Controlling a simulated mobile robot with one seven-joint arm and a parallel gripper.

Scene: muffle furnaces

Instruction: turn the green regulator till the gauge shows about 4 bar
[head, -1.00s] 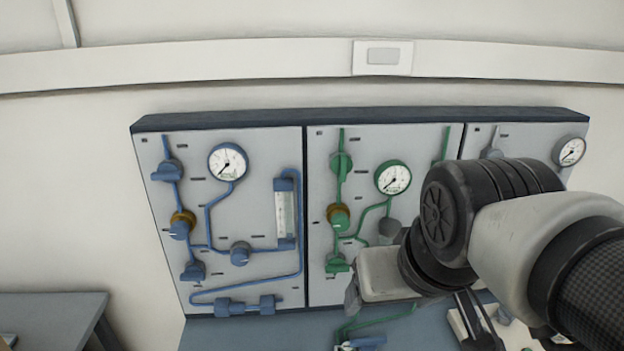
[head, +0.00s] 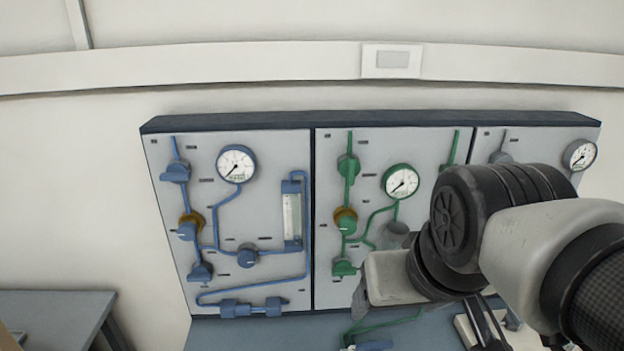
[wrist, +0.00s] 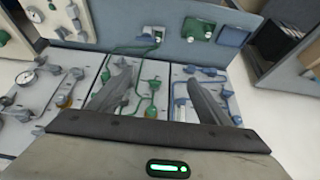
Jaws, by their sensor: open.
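The green regulator (head: 346,222) is a green knob with a brass-coloured collar on the middle panel in the head view.
The blue panel (head: 165,235) with its own gauge and knobs is on the left. A third panel with a gauge (head: 579,155) is on the right, partly behind my arm. Green valves (head: 348,168) sit above and below the regulator. A grey table (head: 50,310) stands at lower left.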

